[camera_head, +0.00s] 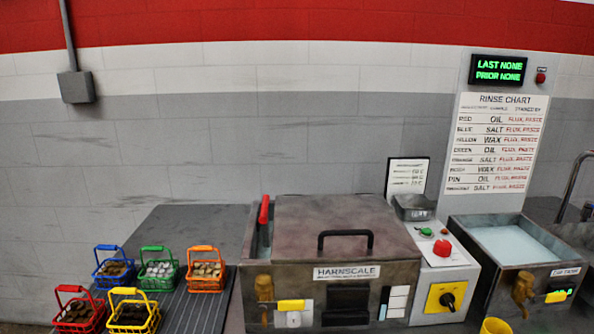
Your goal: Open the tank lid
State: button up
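The tank lid (300,227) is a brown-grey metal plate lying flat over the tank marked HARNSCALE (347,273). A black bar handle (345,236) stands up near the lid's front edge. A narrow opening shows at the tank's left side, beside the lid. A red grip (263,213) stands up by the lid's left edge. My gripper is not in view, and nothing touches the lid or its handle.
Several coloured wire baskets, including a green one (159,270), hold small pieces on the ribbed mat at left. A control panel (446,262) with a red button adjoins the tank. An open, liquid-filled tank (515,243) stands right. Wall space above the lid looks clear.

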aim_at(358, 226)
jog(key=j+z, duration=0.1)
jog(key=j, duration=1.25)
jog(key=i+j, duration=0.1)
jog(key=i, duration=0.4)
